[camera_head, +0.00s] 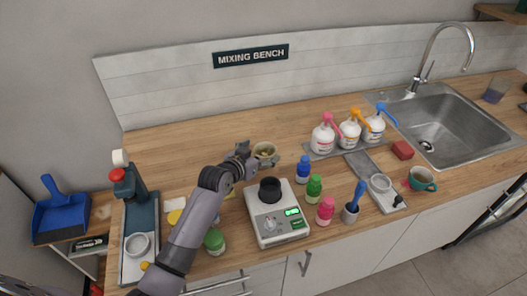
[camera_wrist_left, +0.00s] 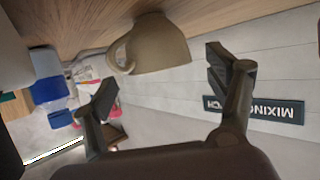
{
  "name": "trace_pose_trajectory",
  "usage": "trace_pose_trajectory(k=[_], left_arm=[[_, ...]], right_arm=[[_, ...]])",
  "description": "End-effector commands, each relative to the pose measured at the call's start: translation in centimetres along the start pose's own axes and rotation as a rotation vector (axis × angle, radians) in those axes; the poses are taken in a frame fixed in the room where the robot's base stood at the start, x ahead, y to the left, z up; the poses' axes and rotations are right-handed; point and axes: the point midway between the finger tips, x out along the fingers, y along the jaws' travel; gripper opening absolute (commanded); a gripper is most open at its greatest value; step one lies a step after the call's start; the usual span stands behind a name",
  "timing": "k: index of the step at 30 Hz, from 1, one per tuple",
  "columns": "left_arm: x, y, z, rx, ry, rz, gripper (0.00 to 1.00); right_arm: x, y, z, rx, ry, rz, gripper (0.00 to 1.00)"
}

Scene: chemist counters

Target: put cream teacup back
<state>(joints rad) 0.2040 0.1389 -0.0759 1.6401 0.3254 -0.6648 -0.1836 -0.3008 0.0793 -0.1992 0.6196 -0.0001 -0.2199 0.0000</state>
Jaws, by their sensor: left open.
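The cream teacup (camera_head: 264,152) stands on the wooden counter behind the scale, with something small and yellowish inside it. My left gripper (camera_head: 245,152) is just to the left of the cup in the head view. In the left wrist view the cup (camera_wrist_left: 158,48) appears upside down, its handle to the left, beyond and between my open left fingers (camera_wrist_left: 160,82). The fingers look apart from the cup, with nothing between them. My right gripper is in neither view.
A scale (camera_head: 275,222) with a black cup on it stands in front of the cream cup. Blue (camera_head: 302,168), green (camera_head: 314,187) and pink (camera_head: 326,208) bottles are to its right. Pump bottles stand on a grey tray (camera_head: 322,152). The counter behind the cup is clear.

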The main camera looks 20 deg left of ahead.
Motion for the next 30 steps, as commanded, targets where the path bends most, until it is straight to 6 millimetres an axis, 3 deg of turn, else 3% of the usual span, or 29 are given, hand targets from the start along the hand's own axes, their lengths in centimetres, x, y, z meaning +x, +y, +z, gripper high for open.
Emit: trace_pose_trajectory(k=[10,26,30], left_arm=[[-3.8,0.0,0.1,0.000,0.000,-0.001,0.79],[-4.2,0.0,0.0,0.000,0.000,0.000,0.79],[-4.5,0.0,-0.9,0.000,0.001,0.000,0.79]], right_arm=[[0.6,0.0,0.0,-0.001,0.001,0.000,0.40],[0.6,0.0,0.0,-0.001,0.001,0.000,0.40],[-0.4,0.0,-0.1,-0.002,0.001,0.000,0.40]])
